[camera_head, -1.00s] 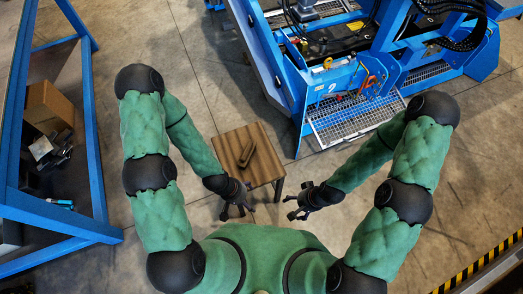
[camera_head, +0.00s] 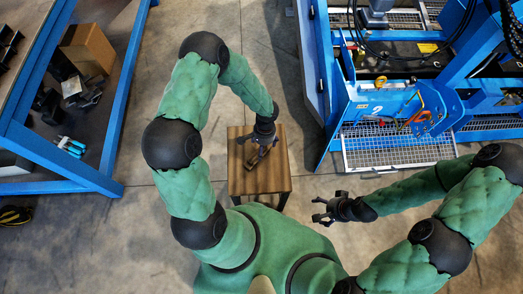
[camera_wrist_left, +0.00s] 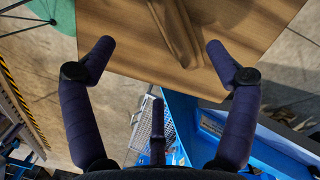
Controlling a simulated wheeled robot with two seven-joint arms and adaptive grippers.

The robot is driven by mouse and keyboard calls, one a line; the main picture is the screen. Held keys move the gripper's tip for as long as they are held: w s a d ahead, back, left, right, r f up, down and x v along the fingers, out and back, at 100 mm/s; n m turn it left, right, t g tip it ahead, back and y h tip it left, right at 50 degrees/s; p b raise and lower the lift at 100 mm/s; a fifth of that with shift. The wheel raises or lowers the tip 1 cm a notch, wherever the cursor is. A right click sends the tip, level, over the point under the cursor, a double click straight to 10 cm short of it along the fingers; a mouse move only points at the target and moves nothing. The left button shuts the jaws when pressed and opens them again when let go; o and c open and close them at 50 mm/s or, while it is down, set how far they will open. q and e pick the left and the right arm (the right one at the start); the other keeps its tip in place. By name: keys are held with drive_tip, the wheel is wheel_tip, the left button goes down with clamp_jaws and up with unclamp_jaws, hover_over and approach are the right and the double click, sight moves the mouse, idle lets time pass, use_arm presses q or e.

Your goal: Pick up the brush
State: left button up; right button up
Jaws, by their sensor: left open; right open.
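The brush (camera_wrist_left: 178,30) is a brown wooden piece lying on the small wooden table (camera_head: 245,183). In the left wrist view it shows at the top, between my left gripper's spread fingers but beyond their tips, and its upper end is cut off. In the head view my left gripper (camera_head: 261,145) is over the table and mostly hides the brush. My left gripper is open and empty, with its fingers apart in the left wrist view (camera_wrist_left: 160,46). My right gripper (camera_head: 324,211) is open and empty, right of the table and apart from it.
A blue machine with a metal grating (camera_head: 395,148) stands right of the table. A blue-framed bench (camera_head: 118,110) at the left holds a cardboard box (camera_head: 88,48) and tools. Concrete floor is clear around the table.

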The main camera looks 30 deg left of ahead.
sight(252, 161)
use_arm(q)
drive_tip(key=shift+w+a+f, duration=0.15)
drive_tip(key=shift+a+f, duration=0.1)
drive_tip(key=shift+f, duration=0.1)
drive_tip(key=f, duration=0.1)
drive_tip(key=f+b, duration=0.1)
drive_tip(key=f, duration=0.1)
drive_tip(key=f+b, duration=0.1)
drive_tip(key=f, duration=0.1)
drive_tip(key=shift+s+a, duration=0.1)
drive_tip(key=shift+s, duration=0.2)
drive_tip(key=f+b, duration=0.2)
drive_tip(key=f, duration=0.1)
drive_tip(key=f+b, duration=0.1)
drive_tip(key=f, duration=0.1)
drive_tip(key=shift+s+a, duration=0.2)
drive_tip(key=shift+a, duration=0.15)
drive_tip(key=c, duration=1.4)
